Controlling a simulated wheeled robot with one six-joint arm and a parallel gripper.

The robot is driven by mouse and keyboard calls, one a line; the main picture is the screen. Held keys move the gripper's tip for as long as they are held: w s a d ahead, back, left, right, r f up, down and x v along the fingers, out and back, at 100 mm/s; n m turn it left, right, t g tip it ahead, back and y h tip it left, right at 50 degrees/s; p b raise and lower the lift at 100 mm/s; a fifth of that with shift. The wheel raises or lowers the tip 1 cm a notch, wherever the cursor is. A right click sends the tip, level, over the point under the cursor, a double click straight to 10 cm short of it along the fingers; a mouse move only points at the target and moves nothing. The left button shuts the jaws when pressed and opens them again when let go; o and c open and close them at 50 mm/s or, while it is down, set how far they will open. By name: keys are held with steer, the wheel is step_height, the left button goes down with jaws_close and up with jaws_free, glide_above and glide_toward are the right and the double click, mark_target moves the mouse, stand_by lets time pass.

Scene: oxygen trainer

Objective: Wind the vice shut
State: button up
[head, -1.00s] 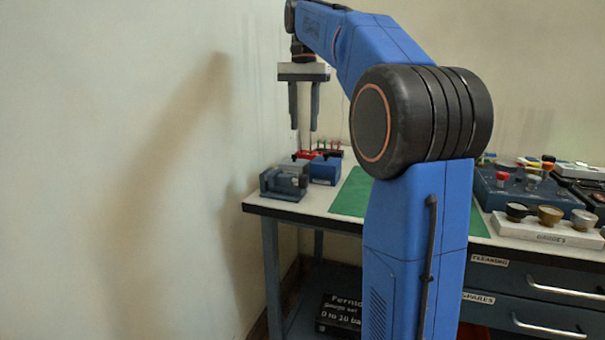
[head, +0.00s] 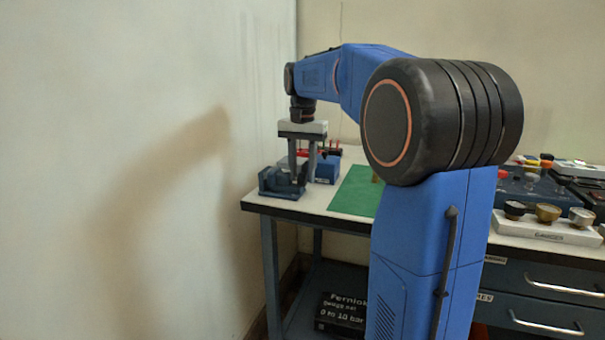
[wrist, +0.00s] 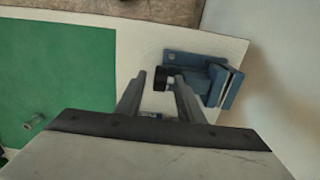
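The blue vice (head: 282,182) stands at the left end of the bench, near the wall. In the wrist view the vice (wrist: 228,88) is at the upper right, with a gap between its jaw plates. Its black round knob (wrist: 160,74) sticks out towards the left. My gripper (head: 302,177) points straight down beside the vice. In the wrist view my gripper (wrist: 160,82) is open, with one finger on each side of the knob. I see space beside the knob; whether either finger touches it I cannot tell.
A blue box (head: 327,170) and a red rack (head: 333,151) stand behind the vice. A green mat (head: 352,194) lies to the right, with a small cylinder (wrist: 35,121) on it. The wall (head: 200,150) is close on the left. A gauge block (head: 548,227) stands farther right.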

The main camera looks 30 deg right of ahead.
steer(key=shift+f, duration=0.3)
jaws_close()
steer(key=shift+w+d, duration=0.1)
steer(key=shift+w+d+g+y, duration=0.15)
steer(key=shift+d+g+y, duration=0.05)
steer(key=shift+g+y, duration=0.6)
steer(key=shift+w+d+f+g+y, duration=0.1)
steer(key=shift+g+y, duration=0.4)
steer(key=shift+y, duration=0.3)
steer(key=shift+w+d+f+g+y, duration=0.1)
steer(key=shift+g+y, duration=0.4)
steer(key=shift+y, duration=0.3)
